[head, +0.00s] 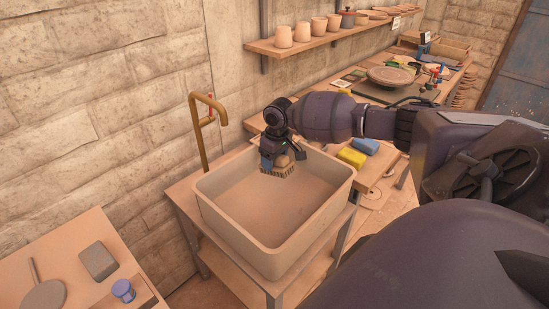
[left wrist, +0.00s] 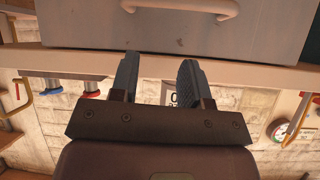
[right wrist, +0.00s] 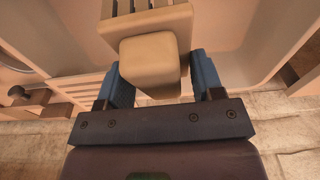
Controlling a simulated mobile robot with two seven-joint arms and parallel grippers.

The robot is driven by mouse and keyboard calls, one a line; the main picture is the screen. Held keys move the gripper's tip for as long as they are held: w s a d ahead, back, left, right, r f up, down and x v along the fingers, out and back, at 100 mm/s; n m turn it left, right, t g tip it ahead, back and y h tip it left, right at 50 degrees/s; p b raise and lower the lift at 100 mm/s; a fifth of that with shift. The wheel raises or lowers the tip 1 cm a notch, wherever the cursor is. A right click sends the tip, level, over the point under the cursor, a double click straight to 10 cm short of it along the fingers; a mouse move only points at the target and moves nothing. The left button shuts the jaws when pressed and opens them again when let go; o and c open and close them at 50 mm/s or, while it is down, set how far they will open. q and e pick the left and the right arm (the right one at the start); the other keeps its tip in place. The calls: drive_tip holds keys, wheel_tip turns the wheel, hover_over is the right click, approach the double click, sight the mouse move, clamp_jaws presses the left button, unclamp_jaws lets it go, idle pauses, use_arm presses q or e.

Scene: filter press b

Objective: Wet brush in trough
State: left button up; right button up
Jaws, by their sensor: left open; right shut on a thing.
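The trough (head: 240,250) is a pale, wide, open basin on a stand in the middle of the head view. My right gripper (head: 275,152) is over the back right part of the trough. It is shut on the brush (head: 280,171), whose bristles point down inside the basin; I cannot tell if they touch water. In the right wrist view the brush's wooden block (right wrist: 150,60) sits between the blue fingers of my right gripper (right wrist: 157,88). My left gripper (left wrist: 158,80) shows only in the left wrist view, open and empty, near a grey drawer-like front (left wrist: 170,30).
A brass tap (head: 205,110) stands behind the trough's left side. A yellow sponge (head: 352,157) and a blue block (head: 366,145) lie to the right. A shelf with cups (head: 283,36) hangs above. A table (head: 80,235) stands at front left.

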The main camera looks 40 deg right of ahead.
drive_tip(key=shift+f+b, duration=0.4)
drive_tip(key=shift+f, duration=0.4)
use_arm(q)
drive_tip(key=shift+w+d+f, duration=0.1)
drive_tip(key=shift+w, duration=0.4)
use_arm(e)
drive_tip(key=shift+w+f, duration=0.1)
drive_tip(key=shift+f, duration=0.25)
use_arm(q)
drive_tip(key=shift+s+f+b, duration=0.1)
drive_tip(key=shift+f+b, duration=0.5)
drive_tip(key=shift+f, duration=0.1)
use_arm(e)
drive_tip(key=shift+f, duration=2.7)
drive_tip(key=shift+r, duration=0.1)
wheel_tip(320, 180, up, 5)
drive_tip(key=p, duration=0.5)
use_arm(q)
drive_tip(key=shift+r, duration=2.4)
use_arm(e)
drive_tip(key=shift+r, duration=2.55)
